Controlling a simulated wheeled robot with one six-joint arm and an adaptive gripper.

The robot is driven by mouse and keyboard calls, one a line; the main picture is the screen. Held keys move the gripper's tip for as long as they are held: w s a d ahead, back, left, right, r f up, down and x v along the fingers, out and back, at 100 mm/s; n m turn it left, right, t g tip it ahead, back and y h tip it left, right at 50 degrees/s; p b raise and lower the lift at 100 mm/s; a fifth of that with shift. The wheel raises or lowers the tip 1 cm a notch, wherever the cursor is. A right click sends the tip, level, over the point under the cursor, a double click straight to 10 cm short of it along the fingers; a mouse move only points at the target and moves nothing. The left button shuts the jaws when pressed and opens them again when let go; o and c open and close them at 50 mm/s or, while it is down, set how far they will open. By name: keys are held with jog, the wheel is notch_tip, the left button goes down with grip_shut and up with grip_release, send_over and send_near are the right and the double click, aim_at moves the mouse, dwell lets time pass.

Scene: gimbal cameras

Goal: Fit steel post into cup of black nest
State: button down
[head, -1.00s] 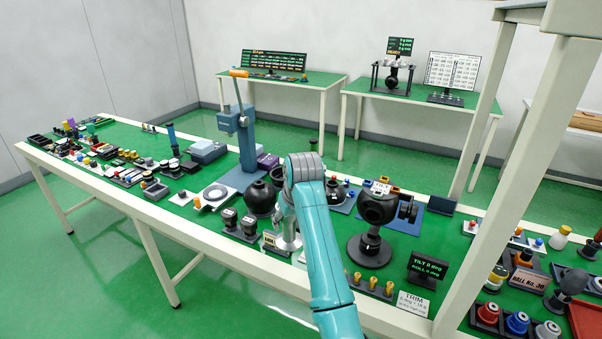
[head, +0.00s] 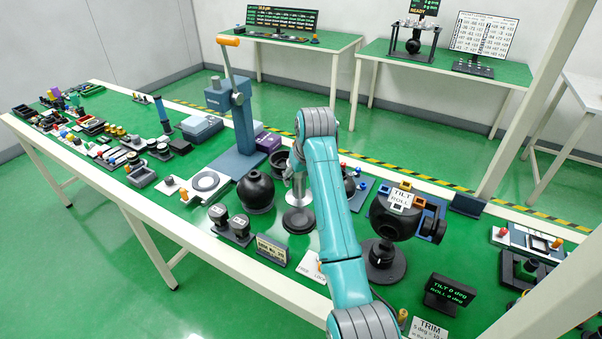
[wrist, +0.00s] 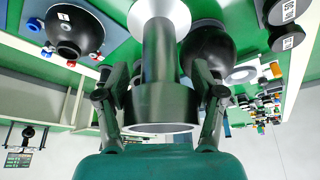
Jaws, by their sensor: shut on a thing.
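The steel post (head: 297,190), with a bright flared end, hangs below my arm in the head view. In the wrist view the post (wrist: 159,48) runs from a wide dark collar to its pale flared end. My gripper (wrist: 160,105) is shut on the post around that collar, with one finger on each side. A round black disc (head: 299,221) lies on the bench just below the flared end; I cannot tell whether they touch. A black round open-topped piece (head: 279,164) behind the post looks like the nest, but its cup is partly hidden.
A black ball-shaped vessel (head: 257,192) stands close to the left of the post. A black gimbal ball (head: 396,213) on a pedestal is at the right, beyond my arm. Two black cylinders (head: 230,223) and a small sign (head: 271,251) stand in front.

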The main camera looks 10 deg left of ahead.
aim_at(302, 194)
dwell(0.3)
jog(key=shift+f, duration=2.8)
jog(key=shift+f, duration=1.15)
jog(key=shift+c, duration=0.3)
grip_release()
jog(key=shift+s+f, duration=0.1)
jog(key=shift+f, duration=0.05)
jog(key=v, duration=1.2)
